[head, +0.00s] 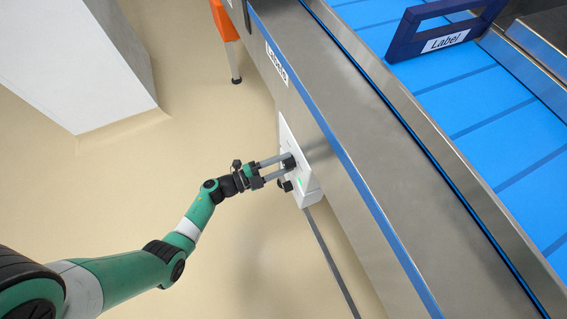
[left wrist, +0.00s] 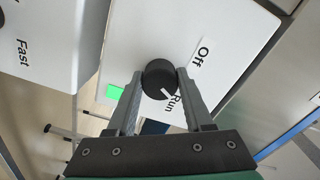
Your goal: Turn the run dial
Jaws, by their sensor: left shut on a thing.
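The run dial (left wrist: 160,80) is a round black knob with a white pointer line, on a white panel (left wrist: 232,22) in the left wrist view. Its pointer is at the "Run" label (left wrist: 178,103); the "Off" label (left wrist: 203,53) is off to one side. My left gripper (left wrist: 160,84) is shut on the dial, one finger on each side. In the head view my left gripper (head: 284,165) reaches the white control box (head: 309,190) on the machine's side, and the fingers partly cover the dial. My right gripper is not in view.
A green light (left wrist: 115,92) is lit beside the dial. A neighbouring white panel with a "Fast" label (left wrist: 22,52) is close by. Above the box runs the machine's metal edge (head: 345,140), with a blue belt (head: 480,110) beyond. The floor to the left is open.

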